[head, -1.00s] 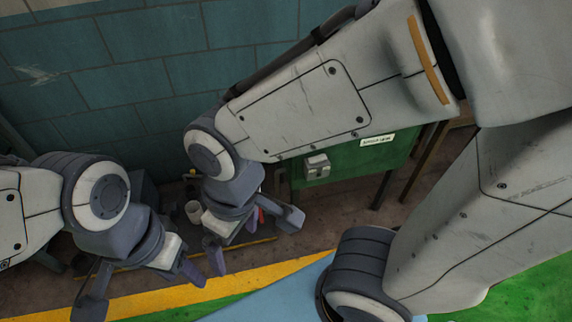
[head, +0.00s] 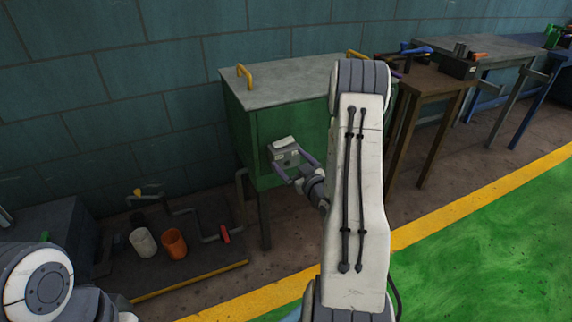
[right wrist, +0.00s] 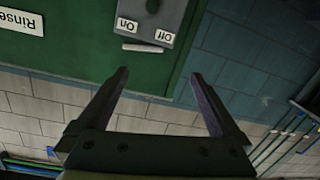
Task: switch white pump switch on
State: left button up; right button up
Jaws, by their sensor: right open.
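The pump switch is a pale grey box (head: 286,157) on the front of a green cabinet in the head view. In the right wrist view the switch box (right wrist: 143,22) appears upside down at the top, with "On" and "Off" labels and a dark knob partly cut off by the frame edge. I cannot tell its setting. My right gripper (head: 294,165) is at the box in the head view. In the right wrist view the right gripper (right wrist: 160,78) is open and empty, its fingertips just short of the box. My left gripper's fingers are out of view.
The green cabinet (head: 243,125) has a grey top with yellow handles. A wooden table (head: 440,80) stands right of the cabinet. A "Rinse" label (right wrist: 18,20) is beside the switch.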

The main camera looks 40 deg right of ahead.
aim_at(285, 143)
jog(key=shift+m+t+h, duration=0.4)
jog(key=shift+t, duration=0.1)
jog(key=w+d, duration=0.1)
jog(key=w, duration=0.1)
jog(key=w+d+b, duration=0.1)
jog(key=w+d, duration=0.1)
jog(key=w, duration=0.1)
jog(key=w+d+f+b, duration=0.1)
jog(key=w, duration=0.2)
jog(key=shift+w+d, duration=0.1)
jog(key=shift+d, duration=0.25)
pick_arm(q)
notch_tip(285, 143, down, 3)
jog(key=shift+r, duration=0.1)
